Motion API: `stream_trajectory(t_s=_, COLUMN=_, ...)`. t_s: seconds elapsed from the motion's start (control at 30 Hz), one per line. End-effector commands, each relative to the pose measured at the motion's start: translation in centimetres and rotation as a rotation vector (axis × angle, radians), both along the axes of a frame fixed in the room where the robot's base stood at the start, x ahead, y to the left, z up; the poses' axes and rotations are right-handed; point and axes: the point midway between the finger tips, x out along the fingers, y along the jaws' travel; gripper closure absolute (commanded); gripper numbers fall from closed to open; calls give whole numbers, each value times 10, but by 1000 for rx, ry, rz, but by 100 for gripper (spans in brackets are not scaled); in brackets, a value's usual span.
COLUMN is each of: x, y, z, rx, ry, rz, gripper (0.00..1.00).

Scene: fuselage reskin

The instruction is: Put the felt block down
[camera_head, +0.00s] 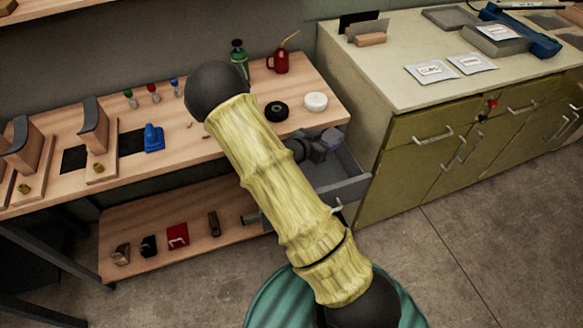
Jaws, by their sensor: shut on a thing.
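My gripper (318,151) shows small and dark, just right of my yellow-sleeved arm, over an open grey drawer (352,188) at the right end of the wooden bench. It is shut on a small grey-violet block (332,138), which appears to be the felt block. The block is at the gripper's far side, near the drawer's back. I cannot tell whether it touches the drawer. My arm hides the drawer's left part and some of the wrist.
The wooden bench (190,160) holds a black roll (276,111), a white roll (315,102), a red oil can (279,60), a green bottle (238,55) and a blue tool (153,138). A green cabinet (400,150) stands close on the right. Its top has a bare front strip.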

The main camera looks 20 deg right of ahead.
Motion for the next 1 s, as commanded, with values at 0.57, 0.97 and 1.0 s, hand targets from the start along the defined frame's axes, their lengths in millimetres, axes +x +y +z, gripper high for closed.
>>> stream_trajectory(t_s=0.57, x=-2, y=2, z=-21, rx=-3, ry=4, rz=-19, gripper=72)
stream_trajectory(t_s=0.97, x=-2, y=1, z=-66, rx=-2, ry=-1, rz=-21, gripper=72)
stream_trajectory(t_s=1.0, x=-2, y=0, z=-65, rx=-2, ry=-1, rz=-22, gripper=72)
